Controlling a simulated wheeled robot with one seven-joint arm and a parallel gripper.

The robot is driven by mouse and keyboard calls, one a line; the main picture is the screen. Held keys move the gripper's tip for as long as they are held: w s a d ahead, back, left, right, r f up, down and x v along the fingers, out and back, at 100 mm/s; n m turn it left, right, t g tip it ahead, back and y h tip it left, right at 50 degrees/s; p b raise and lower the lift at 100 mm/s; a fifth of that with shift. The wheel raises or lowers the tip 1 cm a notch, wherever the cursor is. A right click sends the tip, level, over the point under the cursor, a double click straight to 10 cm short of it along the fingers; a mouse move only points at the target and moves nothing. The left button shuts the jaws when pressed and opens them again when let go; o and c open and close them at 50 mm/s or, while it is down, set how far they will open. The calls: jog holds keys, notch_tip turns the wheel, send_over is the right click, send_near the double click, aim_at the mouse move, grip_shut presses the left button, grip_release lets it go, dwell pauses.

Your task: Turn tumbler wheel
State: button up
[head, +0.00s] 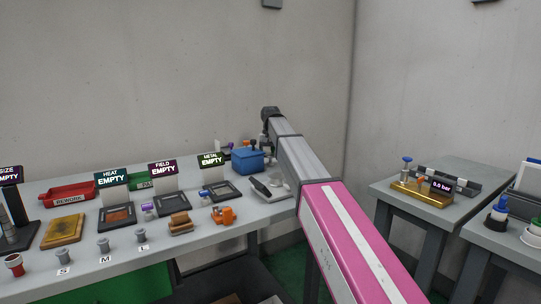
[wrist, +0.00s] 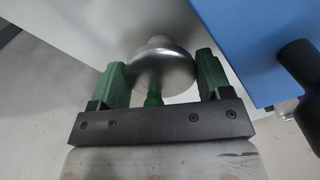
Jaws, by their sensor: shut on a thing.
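In the wrist view, my gripper (wrist: 160,66) has its two green fingers on either side of a shiny, rounded metal knob (wrist: 162,58). It is shut on this knob. A short green piece (wrist: 154,94) shows below the knob, between the fingers. In the head view, my arm reaches over the right end of the long bench, and its far end hides the fingers and what they hold. I cannot tell whether the knob is part of the tumbler wheel. No wheel shows clearly in either view.
A blue box (head: 247,160) stands on the grey bench (head: 200,248) close to my arm's far end; a blue surface (wrist: 248,40) is right of the fingers in the wrist view. Trays and signs fill the bench to the left. A separate table (head: 455,225) stands right.

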aim_at(271, 154)
dwell(0.4)
jog(key=o, duration=0.6)
jog(key=shift+o, duration=0.2)
notch_tip(271, 154, up, 11)
jog(key=shift+f, duration=0.1)
